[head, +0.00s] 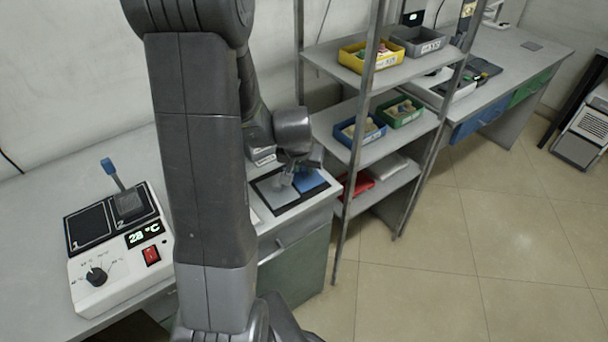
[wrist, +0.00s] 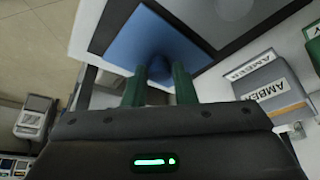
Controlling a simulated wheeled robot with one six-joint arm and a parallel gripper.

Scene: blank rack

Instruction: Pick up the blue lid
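The blue lid (head: 311,181) is a flat blue square lying in a black-framed tray (head: 262,187) on the bench, beside a grey square. In the wrist view the lid (wrist: 132,38) shows its round knob (wrist: 160,66) from above. My gripper (wrist: 160,70) has its two green fingers apart, one on each side of the knob. Whether either finger touches the knob is hard to tell. In the head view my wrist partly covers the tray and lid.
A white heating unit (head: 88,270) with a blue-handled piece (head: 127,200) stands at the left. A metal shelf rack (head: 352,170) with several coloured bins rises just right of the tray. Boxes labelled AMBER (wrist: 268,85) lie close to the tray in the wrist view.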

